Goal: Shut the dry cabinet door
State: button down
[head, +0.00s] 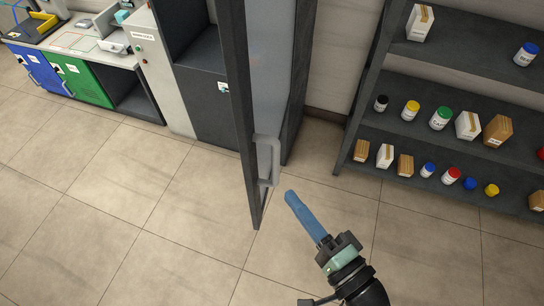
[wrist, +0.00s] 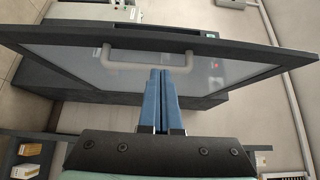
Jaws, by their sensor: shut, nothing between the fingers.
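The dry cabinet door (head: 275,85) is a tall dark-framed panel with a pale glass pane. It stands open, swung out from the dark cabinet (head: 205,95) into the room. Its grey bar handle (head: 267,160) is low on the door near the free edge. My gripper (head: 289,196) has blue fingers, shut and empty, with the tips just right of and below the handle. In the wrist view the shut fingers (wrist: 161,72) point at the door's glass (wrist: 80,65), and their tips overlap the handle (wrist: 108,58). I cannot tell whether they touch it.
A dark shelf unit (head: 450,85) with several bottles and boxes stands on the right. Blue (head: 38,68) and green (head: 82,82) bins sit under a counter at the far left. The tiled floor (head: 150,220) left of the door is clear.

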jog(key=p, duration=0.1)
send_near(256, 153)
jog(key=x, duration=0.4)
jog(key=shift+w+a+r, duration=0.15)
jog(key=shift+w+r, duration=0.05)
jog(key=shift+w, duration=0.05)
jog(key=shift+w+a, duration=0.35)
jog(key=shift+w, duration=0.15)
